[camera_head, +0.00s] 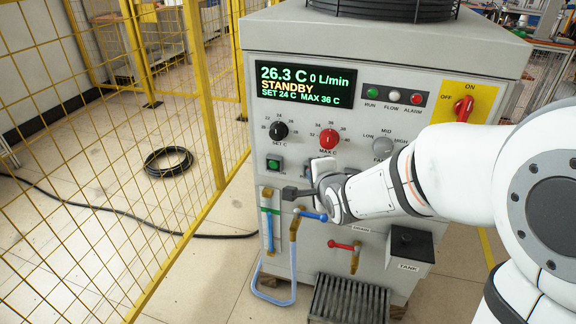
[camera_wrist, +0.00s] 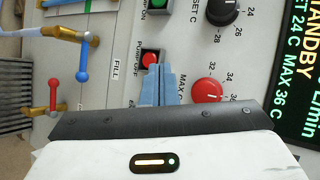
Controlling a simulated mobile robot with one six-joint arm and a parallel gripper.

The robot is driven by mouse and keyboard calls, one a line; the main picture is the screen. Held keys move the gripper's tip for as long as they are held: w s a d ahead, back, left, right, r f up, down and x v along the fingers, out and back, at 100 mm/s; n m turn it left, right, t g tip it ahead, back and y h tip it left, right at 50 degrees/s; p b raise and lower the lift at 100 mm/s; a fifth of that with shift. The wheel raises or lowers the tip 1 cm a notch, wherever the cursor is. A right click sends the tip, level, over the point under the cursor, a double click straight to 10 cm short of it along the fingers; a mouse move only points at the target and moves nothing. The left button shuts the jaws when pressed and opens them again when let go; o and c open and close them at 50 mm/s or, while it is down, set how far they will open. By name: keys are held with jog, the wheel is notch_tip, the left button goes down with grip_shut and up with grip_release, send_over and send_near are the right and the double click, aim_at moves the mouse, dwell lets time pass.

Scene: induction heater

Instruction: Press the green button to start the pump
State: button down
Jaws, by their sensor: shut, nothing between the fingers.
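The green button (camera_head: 273,163) sits in a dark square housing on the grey panel, below the black SET C knob. It is partly cut off at the top of the wrist view (camera_wrist: 157,4). A red button (camera_wrist: 150,60) labelled PUMP OFF is beside it in the wrist view; my arm hides it in the head view. My gripper (camera_head: 290,193) is in front of the panel, below and right of the green button. Its pale blue fingers (camera_wrist: 159,70) are shut and empty, their tips overlapping the red button's edge in the picture. I cannot tell whether they touch.
The display (camera_head: 305,85) reads 26.3 C, 0 L/min, STANDBY. A red MAX C knob (camera_wrist: 206,91) is near my fingers. Blue and red valve levers (camera_wrist: 82,62) (camera_wrist: 53,92) stick out below. A yellow mesh fence (camera_head: 217,150) stands left of the machine.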

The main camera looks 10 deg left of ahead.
aim_at(274, 164)
jog(key=a+f+m+t+y+b, duration=0.1)
jog(key=a+f+m+y+b, duration=0.4)
jog(key=a, duration=0.8)
notch_tip(274, 164, down, 3)
jog(key=shift+s+f+y+b, duration=0.15)
jog(key=shift+s+y+b, duration=0.15)
jog(key=shift+b, duration=0.3)
jog(key=w+p, duration=0.1)
jog(key=w, duration=0.7)
jog(key=shift+w+d+p, duration=0.35)
jog(key=shift+w, duration=0.05)
jog(key=shift+w, duration=0.15)
dwell(0.4)
jog(key=shift+w, duration=0.25)
